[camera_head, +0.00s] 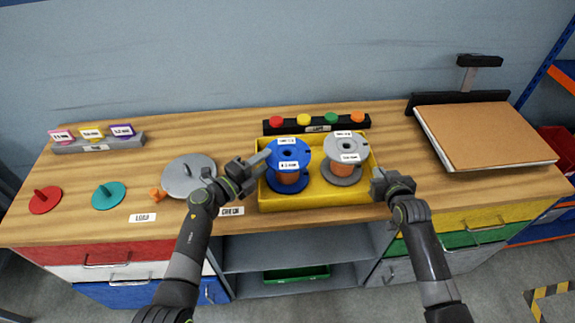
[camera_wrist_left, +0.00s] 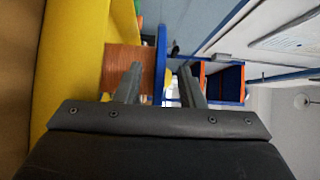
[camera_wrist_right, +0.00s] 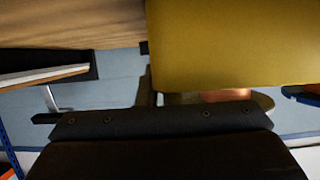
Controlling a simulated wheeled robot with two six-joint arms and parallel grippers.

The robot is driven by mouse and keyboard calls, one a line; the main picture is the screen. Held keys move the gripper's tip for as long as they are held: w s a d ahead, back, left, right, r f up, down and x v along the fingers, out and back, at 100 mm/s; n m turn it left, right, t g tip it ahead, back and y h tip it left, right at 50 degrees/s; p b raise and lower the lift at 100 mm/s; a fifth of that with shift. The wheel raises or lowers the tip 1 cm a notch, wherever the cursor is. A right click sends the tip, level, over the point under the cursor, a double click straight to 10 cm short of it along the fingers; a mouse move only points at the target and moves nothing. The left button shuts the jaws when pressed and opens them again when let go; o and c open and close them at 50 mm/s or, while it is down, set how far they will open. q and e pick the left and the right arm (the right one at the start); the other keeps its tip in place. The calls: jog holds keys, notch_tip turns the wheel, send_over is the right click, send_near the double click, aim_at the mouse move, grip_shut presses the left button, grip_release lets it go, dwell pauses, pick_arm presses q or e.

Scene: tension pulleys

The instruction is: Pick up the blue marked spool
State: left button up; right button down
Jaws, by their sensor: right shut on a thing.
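The blue marked spool (camera_head: 287,151) has blue flanges, copper-coloured winding and white labels. It stands upright in the left half of a yellow tray (camera_head: 323,197). My left gripper (camera_head: 264,162) is at the spool's left side. In the left wrist view, its blue top flange (camera_wrist_left: 160,62) lies between the parted fingers (camera_wrist_left: 158,85), with the copper winding (camera_wrist_left: 122,62) beside it; contact is unclear. My right gripper (camera_head: 376,178) is shut on the tray's right wall, which fills much of the right wrist view (camera_wrist_right: 230,45) and hides one finger.
A grey spool (camera_head: 345,150) stands right of the blue one in the tray. A black bar with coloured knobs (camera_head: 318,124) is behind. A grey disc (camera_head: 188,175), an orange piece (camera_head: 158,195) and red (camera_head: 45,200) and teal (camera_head: 109,196) discs lie left. A brown board (camera_head: 485,135) is right.

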pick_arm(q)
jog(key=shift+w+d, duration=0.1)
jog(key=shift+d, duration=0.05)
grip_shut()
dwell(0.4)
jog(key=shift+r, duration=0.15)
notch_tip(320, 180, up, 10)
dwell(0.5)
